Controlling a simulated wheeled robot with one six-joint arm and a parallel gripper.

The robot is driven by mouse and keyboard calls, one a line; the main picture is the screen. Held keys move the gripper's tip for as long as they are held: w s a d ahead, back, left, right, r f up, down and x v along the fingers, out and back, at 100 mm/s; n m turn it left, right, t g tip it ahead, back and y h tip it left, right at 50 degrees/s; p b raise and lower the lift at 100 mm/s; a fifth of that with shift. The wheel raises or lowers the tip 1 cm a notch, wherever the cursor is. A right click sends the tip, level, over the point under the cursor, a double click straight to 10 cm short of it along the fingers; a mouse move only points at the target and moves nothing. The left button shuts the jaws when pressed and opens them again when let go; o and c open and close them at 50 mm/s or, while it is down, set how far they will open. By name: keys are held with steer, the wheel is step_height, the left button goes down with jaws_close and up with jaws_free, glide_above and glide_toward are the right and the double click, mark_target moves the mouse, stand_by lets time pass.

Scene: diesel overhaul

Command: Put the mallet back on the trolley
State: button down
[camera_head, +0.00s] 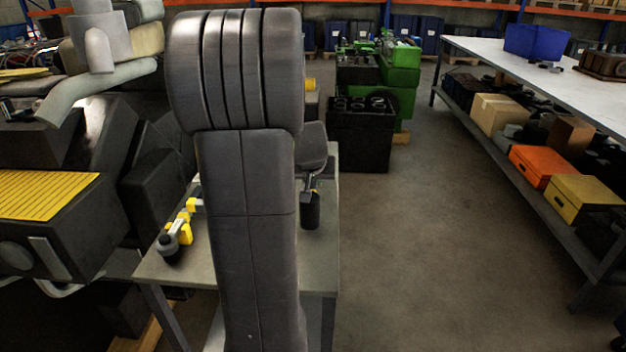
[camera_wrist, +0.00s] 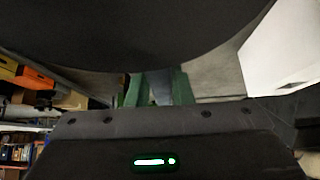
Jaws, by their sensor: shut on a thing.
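My gripper (camera_wrist: 157,97) shows in the wrist view as two green fingers, shut on a narrow grey-blue piece between them, which I take to be part of the mallet (camera_wrist: 160,88). A large dark curved shape fills the top of that view; I cannot tell what it is. In the head view my arm hides the gripper and most of what it holds. The trolley (camera_head: 195,268) is a grey-topped table behind and beside my arm, its middle hidden. A yellow and black tool (camera_head: 180,235) lies on its left part. A black cylindrical thing (camera_head: 310,210) is at its right edge.
A dark engine block with a yellow ribbed panel (camera_head: 45,195) stands close on the left. A long workbench (camera_head: 500,52) with boxes on its lower shelf runs along the right. A green machine (camera_head: 400,78) stands farther back. The floor (camera_head: 430,230) between is clear.

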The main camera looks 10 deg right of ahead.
steer(key=shift+f+b, duration=1)
steer(key=shift+f, duration=0.05)
steer(key=c, duration=1.2)
jaws_free()
steer(key=p+v, duration=0.1)
steer(key=v, duration=1.2)
steer(key=shift+s+a+r, duration=0.1)
steer(key=shift+s+r, duration=0.1)
steer(key=shift+r, duration=0.1)
steer(key=shift+f, duration=0.1)
